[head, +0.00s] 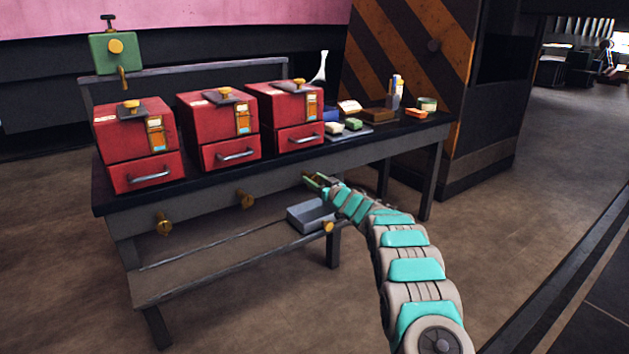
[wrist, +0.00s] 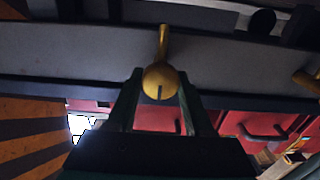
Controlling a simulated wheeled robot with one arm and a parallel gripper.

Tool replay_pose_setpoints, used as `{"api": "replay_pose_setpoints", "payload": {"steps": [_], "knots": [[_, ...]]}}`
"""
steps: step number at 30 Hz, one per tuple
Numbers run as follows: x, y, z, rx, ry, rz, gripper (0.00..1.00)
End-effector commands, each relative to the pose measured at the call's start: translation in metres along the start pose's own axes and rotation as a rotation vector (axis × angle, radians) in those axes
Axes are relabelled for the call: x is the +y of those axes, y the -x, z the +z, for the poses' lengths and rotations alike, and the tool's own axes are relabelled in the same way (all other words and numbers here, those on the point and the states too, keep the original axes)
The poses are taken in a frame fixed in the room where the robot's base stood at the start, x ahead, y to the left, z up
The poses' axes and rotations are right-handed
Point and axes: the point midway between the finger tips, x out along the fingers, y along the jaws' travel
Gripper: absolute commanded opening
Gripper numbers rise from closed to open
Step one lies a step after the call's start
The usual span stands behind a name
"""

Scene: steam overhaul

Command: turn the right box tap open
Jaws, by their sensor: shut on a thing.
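Three red boxes stand in a row on the dark bench; the right box (head: 290,107) has a drawer with a grey handle. My gripper (head: 315,181) is at the bench's front edge, below and slightly right of that box. In the wrist view my gripper (wrist: 161,88) has its two dark fingers on either side of the brass right box tap (wrist: 160,82) and is shut on it. The tap's round brass end sits between the fingers and its narrow lever points up in that picture. In the head view my gripper hides this tap.
A middle tap (head: 246,199) and a left tap (head: 165,226) sit along the bench front. A grey tray (head: 310,216) and a brass knob (head: 328,227) are below my gripper. Small blocks and bottles crowd the bench's right end. The floor to the right is clear.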

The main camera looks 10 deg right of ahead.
Motion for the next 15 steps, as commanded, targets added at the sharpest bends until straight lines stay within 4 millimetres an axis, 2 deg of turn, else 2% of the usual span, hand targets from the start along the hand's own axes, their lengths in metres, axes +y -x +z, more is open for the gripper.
{"api": "replay_pose_setpoints", "payload": {"steps": [8,15], "knots": [[-0.0001,0.0002,0.001,-0.001,0.057,0.0,0.0],[0.0004,0.0007,0.0021,-0.001,0.216,0.002,0.0]]}}
